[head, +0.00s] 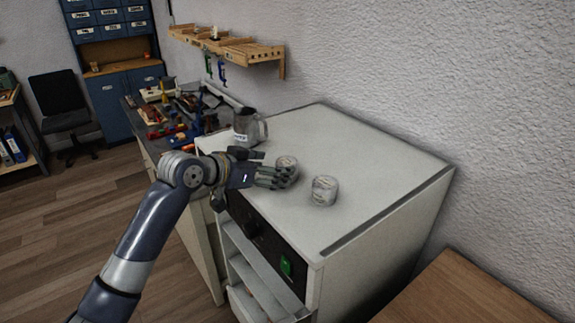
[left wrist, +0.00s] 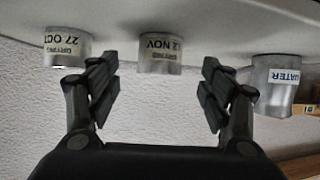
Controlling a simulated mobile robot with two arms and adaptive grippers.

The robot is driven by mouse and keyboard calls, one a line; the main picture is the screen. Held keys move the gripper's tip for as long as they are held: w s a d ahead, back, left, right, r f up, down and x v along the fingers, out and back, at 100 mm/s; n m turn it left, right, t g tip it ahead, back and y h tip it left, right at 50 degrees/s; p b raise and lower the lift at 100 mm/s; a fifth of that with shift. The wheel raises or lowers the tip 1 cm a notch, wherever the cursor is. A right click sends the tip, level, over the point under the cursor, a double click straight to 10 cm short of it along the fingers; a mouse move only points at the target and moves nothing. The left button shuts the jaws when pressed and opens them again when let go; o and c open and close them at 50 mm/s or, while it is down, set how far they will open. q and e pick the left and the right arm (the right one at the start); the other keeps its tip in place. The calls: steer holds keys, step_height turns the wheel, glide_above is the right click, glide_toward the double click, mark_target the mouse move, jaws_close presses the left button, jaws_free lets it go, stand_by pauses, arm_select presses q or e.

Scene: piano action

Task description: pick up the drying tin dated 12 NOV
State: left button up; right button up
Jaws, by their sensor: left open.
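The drying tin dated 12 NOV (left wrist: 160,52) is a small grey tin with a paper label. In the left wrist view, which looks upside down, it is centred between my fingers, a little beyond the tips. In the head view the same tin (head: 287,162) stands on the white cabinet top, partly hidden by my fingers. My left gripper (head: 279,177) is open and empty, close in front of it; its two fingers (left wrist: 159,77) are spread wide in the wrist view. Whether they touch the tin I cannot tell. My right gripper is not in view.
A tin labelled DRYING 27 OCT (left wrist: 68,46) stands beside it, at the right in the head view (head: 324,191). A metal jug labelled WATER (left wrist: 272,88) stands on the other side (head: 246,127). The white cabinet top (head: 350,145) is clear behind the tins.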

mark_target(282, 165)
arm_select(q)
steer(key=shift+w+d+f, duration=0.15)
steer(key=shift+d, duration=0.1)
steer(key=shift+w+d, duration=0.15)
steer(key=shift+w, duration=0.05)
steer(key=p+x, duration=0.3)
steer(key=x, duration=0.1)
steer(key=shift+w+r, duration=0.15)
steer(key=shift+r, duration=0.15)
steer(key=shift+w+d+f, duration=0.3)
steer(key=shift+w+d, duration=0.05)
steer(key=shift+d, duration=0.05)
steer(key=shift+f, duration=0.15)
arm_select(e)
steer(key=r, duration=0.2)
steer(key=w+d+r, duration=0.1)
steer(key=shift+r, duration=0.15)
arm_select(q)
steer(key=c, duration=1.2)
steer(key=shift+c, duration=0.3)
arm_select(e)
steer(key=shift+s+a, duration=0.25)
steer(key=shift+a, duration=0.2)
